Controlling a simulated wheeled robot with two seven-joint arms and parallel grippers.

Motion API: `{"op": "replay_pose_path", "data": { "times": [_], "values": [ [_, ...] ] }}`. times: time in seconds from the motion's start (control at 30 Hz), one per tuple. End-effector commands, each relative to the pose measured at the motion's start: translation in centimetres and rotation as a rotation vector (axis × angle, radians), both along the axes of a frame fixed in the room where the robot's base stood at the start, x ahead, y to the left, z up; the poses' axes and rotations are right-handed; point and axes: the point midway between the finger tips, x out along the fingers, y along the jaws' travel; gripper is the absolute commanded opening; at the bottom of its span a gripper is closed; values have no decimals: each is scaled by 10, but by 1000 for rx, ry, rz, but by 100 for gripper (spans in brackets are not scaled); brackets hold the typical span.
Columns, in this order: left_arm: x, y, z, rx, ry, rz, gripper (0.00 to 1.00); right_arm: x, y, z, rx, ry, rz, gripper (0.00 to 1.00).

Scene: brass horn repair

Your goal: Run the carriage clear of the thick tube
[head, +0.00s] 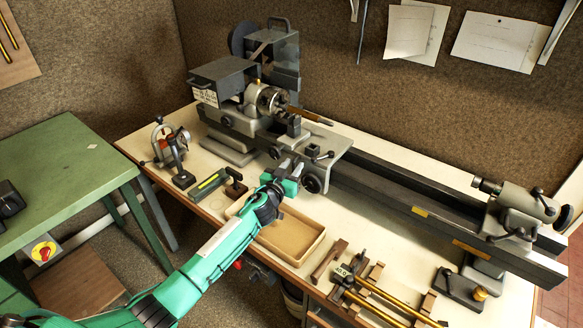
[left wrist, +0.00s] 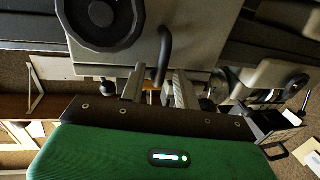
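The lathe carriage (head: 328,150) sits on the bed just right of the chuck (head: 271,100), with its tool post (head: 293,127) close to the chuck. A short brass-coloured piece (head: 293,111) shows at the chuck, partly hidden behind the tool post; I cannot tell how thick it is. The carriage's round handwheel (head: 311,184) is on its front. My left gripper (head: 291,168) is at the carriage front, left of this wheel. In the left wrist view, its fingers (left wrist: 160,88) stand apart with a dark curved handle (left wrist: 164,50) between them. My right gripper is out of view.
The bed (head: 390,190) is clear from the carriage to the tailstock (head: 515,208). A shallow tray (head: 290,235) lies below my left gripper. Brass tubes (head: 385,303) rest on wooden supports at the front right. A small red-and-grey device (head: 172,143) stands at the left.

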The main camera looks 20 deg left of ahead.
Motion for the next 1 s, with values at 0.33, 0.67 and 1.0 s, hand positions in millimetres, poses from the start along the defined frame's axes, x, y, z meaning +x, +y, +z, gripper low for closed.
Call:
{"op": "replay_pose_path", "data": {
  "times": [0.33,0.67,1.0],
  "values": [
    [0,0,0,0,0,0,0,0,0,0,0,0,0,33],
    [-9,-24,0,-7,0,-4,0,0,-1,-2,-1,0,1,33],
    [-40,-109,-4,-12,1,-8,0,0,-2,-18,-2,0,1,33]
  ]
}}
